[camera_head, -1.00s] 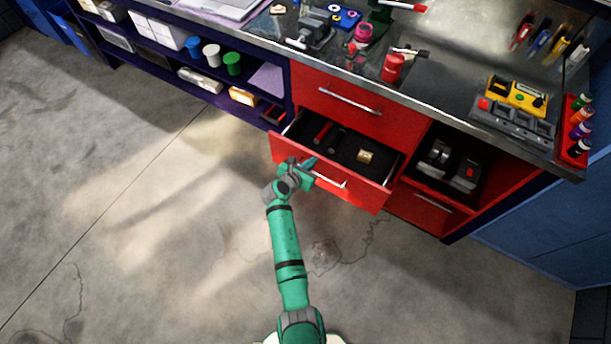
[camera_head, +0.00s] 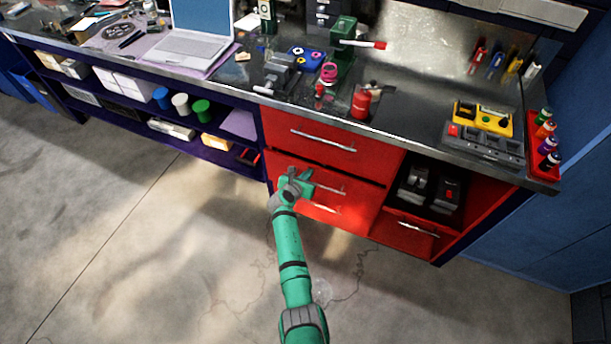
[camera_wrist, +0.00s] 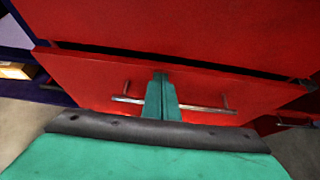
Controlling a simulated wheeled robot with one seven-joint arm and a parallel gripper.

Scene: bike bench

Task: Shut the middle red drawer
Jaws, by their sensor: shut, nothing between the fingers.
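The middle red drawer (camera_head: 352,196) is almost flush with the red cabinet in the head view, and its inside is hidden. In the wrist view the drawer front (camera_wrist: 80,79) still stands slightly out, with a thin dark gap along its top edge. Its metal handle (camera_wrist: 208,107) runs across the front. My gripper (camera_head: 308,186) is shut and empty at the drawer front. In the wrist view its closed green fingers (camera_wrist: 161,98) cross in front of the handle bar. I cannot tell whether the fingertips touch the drawer face.
The top red drawer (camera_head: 285,126) is shut above, under the metal worktop (camera_head: 415,105). A lower right red drawer (camera_head: 399,233) sits under an open compartment holding dark tools (camera_head: 414,187). Blue shelving (camera_head: 140,125) stands left. The floor (camera_head: 150,255) in front is clear.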

